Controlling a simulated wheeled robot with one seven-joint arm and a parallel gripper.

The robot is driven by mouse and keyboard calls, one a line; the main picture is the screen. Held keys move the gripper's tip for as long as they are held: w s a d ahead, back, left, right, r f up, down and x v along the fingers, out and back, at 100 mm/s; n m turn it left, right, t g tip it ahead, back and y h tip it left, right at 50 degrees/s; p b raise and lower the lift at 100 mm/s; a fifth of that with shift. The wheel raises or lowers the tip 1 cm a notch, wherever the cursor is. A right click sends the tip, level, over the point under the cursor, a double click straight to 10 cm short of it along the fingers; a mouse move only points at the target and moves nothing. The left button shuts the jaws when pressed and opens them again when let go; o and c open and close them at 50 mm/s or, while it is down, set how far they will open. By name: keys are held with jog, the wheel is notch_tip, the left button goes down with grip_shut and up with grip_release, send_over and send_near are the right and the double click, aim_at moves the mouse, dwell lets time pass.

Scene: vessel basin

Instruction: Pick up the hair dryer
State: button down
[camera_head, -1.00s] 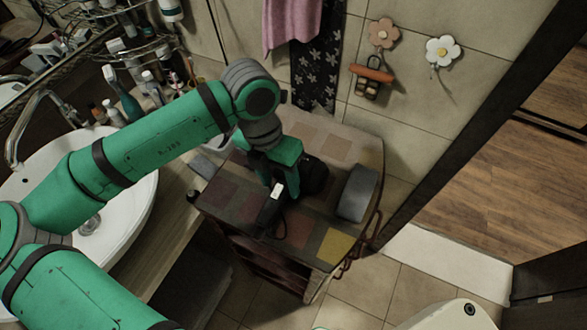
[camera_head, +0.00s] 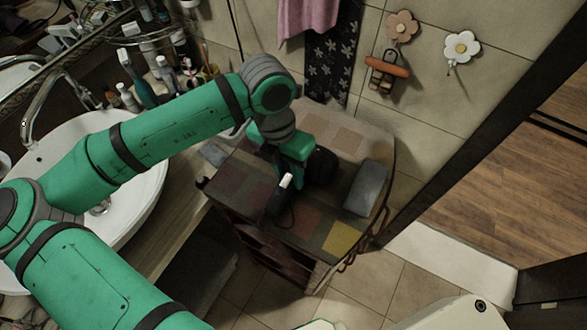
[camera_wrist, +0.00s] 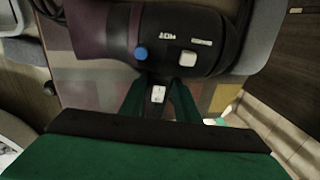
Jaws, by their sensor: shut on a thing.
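The hair dryer has a thick black barrel (camera_head: 321,166) with a purplish end, a blue button and white markings, clearest in the wrist view (camera_wrist: 185,42). In the head view its dark handle (camera_head: 279,203) with a white switch points toward the front of the cabinet top. My gripper (camera_head: 290,172) comes down from above and is shut on the handle. In the wrist view its green fingers (camera_wrist: 159,100) lie on either side of the handle, just below the barrel. I cannot tell whether the dryer touches the cabinet top.
The dryer is over a patchwork-topped cabinet (camera_head: 341,241). A grey box (camera_head: 367,187) lies close on its right. The tiled wall with a hanging dark cloth (camera_head: 330,50) is behind. A white basin (camera_head: 140,205) and crowded bottles stand left. Floor is open at the right.

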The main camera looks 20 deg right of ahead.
notch_tip(320, 180, up, 2)
jog(key=shift+r, duration=0.2)
jog(key=s+r, duration=1)
jog(key=s, duration=0.4)
jog(key=shift+d, duration=0.45)
jog(key=shift+w, duration=0.1)
